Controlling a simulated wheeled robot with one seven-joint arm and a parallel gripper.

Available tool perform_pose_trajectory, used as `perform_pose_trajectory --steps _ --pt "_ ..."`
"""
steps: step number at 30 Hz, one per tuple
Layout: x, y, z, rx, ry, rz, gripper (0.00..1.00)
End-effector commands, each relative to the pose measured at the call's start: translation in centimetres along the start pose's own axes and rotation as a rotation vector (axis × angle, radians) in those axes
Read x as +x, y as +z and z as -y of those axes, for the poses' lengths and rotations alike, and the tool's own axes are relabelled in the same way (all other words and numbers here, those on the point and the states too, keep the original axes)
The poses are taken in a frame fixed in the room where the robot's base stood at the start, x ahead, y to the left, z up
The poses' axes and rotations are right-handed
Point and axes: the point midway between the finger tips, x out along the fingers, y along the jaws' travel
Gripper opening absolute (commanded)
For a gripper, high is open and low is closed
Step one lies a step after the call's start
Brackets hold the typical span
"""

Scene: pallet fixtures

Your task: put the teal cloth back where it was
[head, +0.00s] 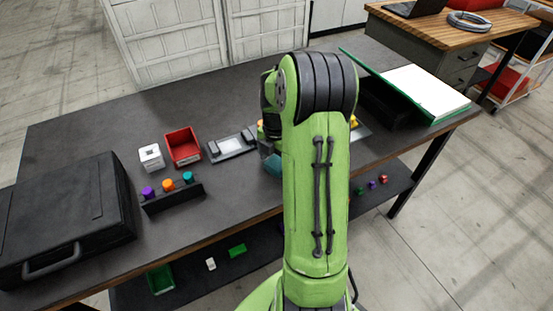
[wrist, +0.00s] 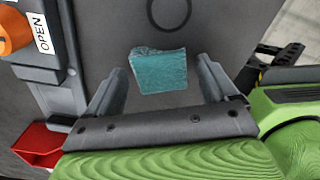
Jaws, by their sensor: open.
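The teal cloth (wrist: 159,73) is a small, roughly square folded piece lying on the dark tabletop in the wrist view. In the head view only a bit of teal (head: 272,165) shows beside my green arm, which hides most of that spot. My gripper (wrist: 162,78) is open, with one finger on each side of the cloth and visible gaps between the fingers and the cloth. I cannot tell the height of the fingertips above the table. A thin dark ring (wrist: 169,12) is marked on the tabletop just beyond the cloth.
A red bin (head: 183,147), a white block (head: 151,157), a grey fixture (head: 232,146) and a rack with coloured knobs (head: 172,196) stand left of my arm. A black case (head: 62,217) lies at far left, a green-edged white board (head: 425,92) at right. An OPEN label (wrist: 42,33) shows close by.

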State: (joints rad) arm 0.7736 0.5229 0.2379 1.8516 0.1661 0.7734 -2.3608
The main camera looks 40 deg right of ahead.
Motion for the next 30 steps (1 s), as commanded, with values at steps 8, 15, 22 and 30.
perform_pose_trajectory --steps 8,15,22,30 --pt "-7.2 0.0 -0.1 -0.001 0.005 0.005 0.86" --pt "-11.7 0.0 -0.1 0.0 0.003 0.003 0.86" --pt "-15.5 -4.5 0.1 0.199 0.055 0.051 0.86" --pt "-20.9 -17.9 5.9 0.978 0.321 -0.016 0.86"
